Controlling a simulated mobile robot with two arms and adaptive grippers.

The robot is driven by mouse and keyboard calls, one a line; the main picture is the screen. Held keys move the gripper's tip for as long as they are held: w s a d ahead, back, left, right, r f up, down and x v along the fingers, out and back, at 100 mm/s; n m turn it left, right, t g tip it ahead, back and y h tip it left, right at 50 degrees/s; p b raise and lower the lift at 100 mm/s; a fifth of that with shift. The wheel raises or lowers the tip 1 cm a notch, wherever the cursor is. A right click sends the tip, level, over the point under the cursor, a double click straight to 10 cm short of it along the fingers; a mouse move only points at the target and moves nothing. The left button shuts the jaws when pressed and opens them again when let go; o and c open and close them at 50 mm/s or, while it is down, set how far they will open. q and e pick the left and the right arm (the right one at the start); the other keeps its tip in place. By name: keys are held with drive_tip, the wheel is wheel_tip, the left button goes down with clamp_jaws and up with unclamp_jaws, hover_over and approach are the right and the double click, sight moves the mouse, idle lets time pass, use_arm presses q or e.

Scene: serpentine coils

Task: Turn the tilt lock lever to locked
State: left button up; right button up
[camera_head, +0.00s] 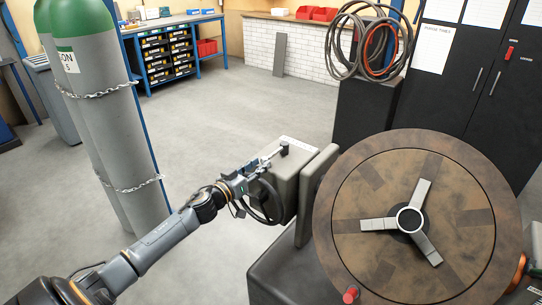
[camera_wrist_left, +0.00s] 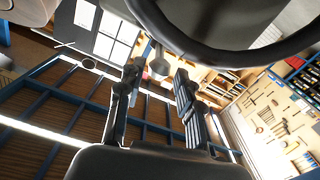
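My left gripper (camera_head: 266,160) reaches in at the grey gearbox-like housing (camera_head: 296,170), beside a black handwheel (camera_head: 262,203). In the left wrist view its two fingers (camera_wrist_left: 159,72) are spread apart. A short rod with a rounded dark knob (camera_wrist_left: 160,66), which looks like the tilt lock lever, shows between the fingertips. I cannot tell whether the fingers touch it. The handwheel rim (camera_wrist_left: 215,55) arches close above the fingers. In the head view the lever is hard to tell from the fingers, and its setting cannot be read. My right gripper is not in view.
A large round brown turntable (camera_head: 455,235) with a three-jaw centre stands right of the housing. A red knob (camera_head: 350,295) shows at its lower edge. Chained gas cylinders (camera_head: 105,120) stand at left. Coiled hoses (camera_head: 365,45) lie on a dark cabinet. The middle floor is clear.

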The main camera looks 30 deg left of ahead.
sight(271, 156)
use_arm(q)
drive_tip(key=w, duration=0.6)
drive_tip(key=shift+w+d, duration=0.25)
drive_tip(key=shift+d, duration=0.05)
drive_tip(key=shift+c, duration=0.2)
clamp_jaws()
